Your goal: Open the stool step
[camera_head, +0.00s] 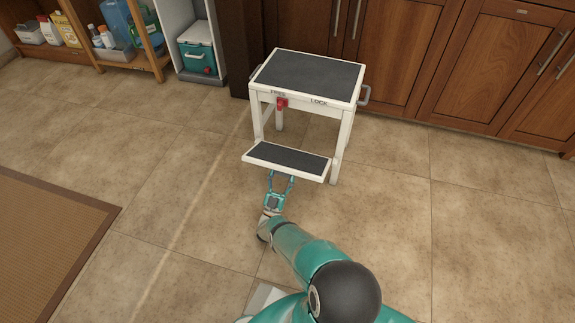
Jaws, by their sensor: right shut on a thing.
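The white step stool (343,117) stands on the tiled floor in front of the wooden cabinets, with a dark grey top pad. A red knob (282,103) on its front rail sits beside the word FREE, left of the word LOCK. The stool step (287,158), a low white tread with a dark pad, juts out from the stool's front and looks about level. My right gripper (280,177) is at the front edge of the step, left of its middle, shut on it. The fingertips are partly hidden at the edge. My left gripper is out of view.
Wooden cabinets (400,60) stand close behind the stool. A shelf (158,60) with bottles and a teal cooler box (197,55) are at the back left. A brown mat (45,240) lies at the left. The floor around the stool is clear.

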